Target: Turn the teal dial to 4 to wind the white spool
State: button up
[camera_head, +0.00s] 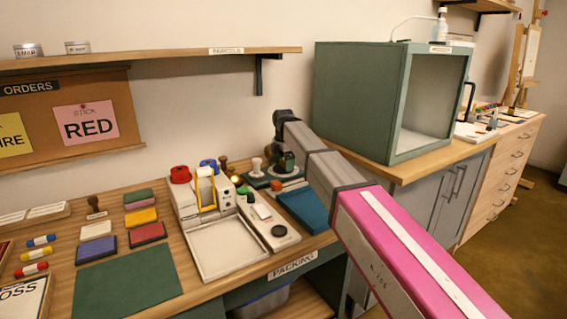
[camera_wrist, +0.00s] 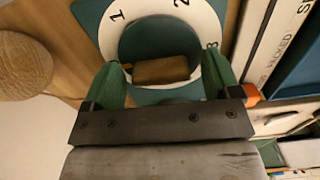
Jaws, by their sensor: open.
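In the wrist view, the dial's white number ring (camera_wrist: 109,33) shows 1, 2 and 3 around a dark teal centre (camera_wrist: 150,38). A wooden bar (camera_wrist: 160,70) crosses the dial's near part. My gripper (camera_wrist: 162,68) is open, its green fingers on either side of the bar, with a visible gap at the right; contact is unclear at the left. The 4 is not visible. In the head view, my gripper (camera_head: 286,163) is over the teal unit, largely hiding the dial. A small white spool-like piece (camera_head: 257,164) stands just left of it.
A white device with a red knob (camera_head: 180,174) and a tray (camera_head: 229,248) stands left of the dial. A blue pad (camera_head: 303,209) lies in front of it. A green cabinet (camera_head: 355,90) stands close on the right. A shelf (camera_head: 150,61) runs above the table.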

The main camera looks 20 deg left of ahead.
jog(key=c, duration=0.9)
jog(key=shift+m, duration=0.4)
